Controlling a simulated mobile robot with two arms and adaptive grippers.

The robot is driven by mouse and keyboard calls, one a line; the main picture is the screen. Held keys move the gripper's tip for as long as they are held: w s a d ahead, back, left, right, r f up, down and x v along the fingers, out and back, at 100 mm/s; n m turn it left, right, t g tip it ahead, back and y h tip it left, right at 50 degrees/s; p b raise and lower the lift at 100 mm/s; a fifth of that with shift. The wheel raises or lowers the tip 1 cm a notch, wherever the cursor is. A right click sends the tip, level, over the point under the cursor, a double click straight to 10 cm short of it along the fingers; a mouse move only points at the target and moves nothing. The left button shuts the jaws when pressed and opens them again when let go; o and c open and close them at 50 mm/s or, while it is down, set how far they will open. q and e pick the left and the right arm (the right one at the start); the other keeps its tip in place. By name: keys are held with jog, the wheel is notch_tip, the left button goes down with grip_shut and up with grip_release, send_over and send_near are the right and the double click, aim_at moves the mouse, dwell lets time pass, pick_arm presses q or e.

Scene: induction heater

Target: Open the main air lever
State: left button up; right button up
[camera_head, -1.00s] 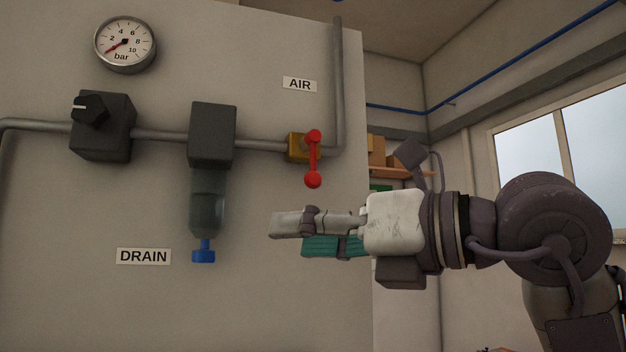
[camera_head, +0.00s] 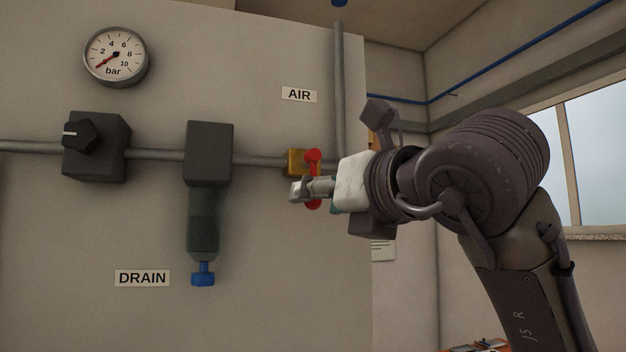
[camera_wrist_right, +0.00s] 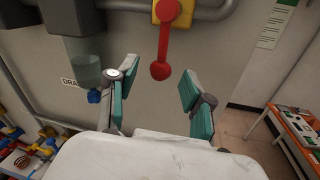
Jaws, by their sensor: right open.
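The red air lever (camera_head: 313,160) hangs straight down from its yellow valve body (camera_head: 295,162) on the wall pipe, below the AIR label (camera_head: 299,95). In the right wrist view the lever (camera_wrist_right: 165,50) points down toward the space between my fingers, its round knob near the fingertips. My right gripper (camera_head: 300,189) is at the lever's lower end in the head view and hides part of it. In the wrist view the right gripper (camera_wrist_right: 155,86) is open, with one teal-padded finger on each side and nothing gripped. My left gripper is not in view.
A pressure gauge (camera_head: 116,55) reads near zero. A black regulator knob (camera_head: 80,136) and a dark filter (camera_head: 203,220) with a blue drain cap (camera_head: 203,274) sit left of the lever. An orange-edged table (camera_wrist_right: 290,140) stands at the right in the wrist view.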

jog(key=shift+p+x, duration=0.45)
jog(key=shift+x, duration=1.05)
jog(key=shift+c, duration=0.3)
jog(key=shift+d, duration=0.1)
grip_shut()
